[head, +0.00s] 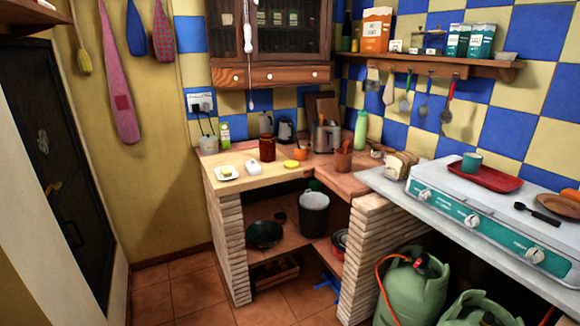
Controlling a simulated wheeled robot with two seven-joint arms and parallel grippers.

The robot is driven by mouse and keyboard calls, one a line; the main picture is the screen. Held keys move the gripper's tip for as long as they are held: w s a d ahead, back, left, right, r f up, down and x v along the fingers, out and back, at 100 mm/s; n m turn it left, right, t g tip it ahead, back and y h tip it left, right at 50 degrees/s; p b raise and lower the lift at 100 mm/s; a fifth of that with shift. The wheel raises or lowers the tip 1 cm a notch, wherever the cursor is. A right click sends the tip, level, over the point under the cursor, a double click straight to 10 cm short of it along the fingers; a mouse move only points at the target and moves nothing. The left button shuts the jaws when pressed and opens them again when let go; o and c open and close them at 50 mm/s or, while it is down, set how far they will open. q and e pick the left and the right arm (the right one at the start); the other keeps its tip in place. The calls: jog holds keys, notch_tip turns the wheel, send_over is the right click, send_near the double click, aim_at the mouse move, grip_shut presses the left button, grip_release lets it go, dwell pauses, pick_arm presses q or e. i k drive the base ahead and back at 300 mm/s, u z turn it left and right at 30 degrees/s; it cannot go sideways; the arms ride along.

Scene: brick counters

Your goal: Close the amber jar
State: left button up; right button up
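The amber jar (267,149) stands upright on the wooden corner counter (238,184). It is dark reddish-brown, and its top is too small to tell whether it is open or covered. A flat, round yellow thing (291,164) lies on the counter to the right of the jar and in front of it. It looks like a lid, but I cannot be sure. Neither of my grippers is in view.
Left of the jar sit a plate with a yellow block (227,172) and a white item (252,167). A brown cup (343,160) and toaster (326,137) stand to the right. A stove (475,205) and green gas cylinders (413,283) are at right. Floor at front left is clear.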

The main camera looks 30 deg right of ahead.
aim_at(267, 141)
jog(key=i, duration=2.35)
jog(key=z, duration=0.8)
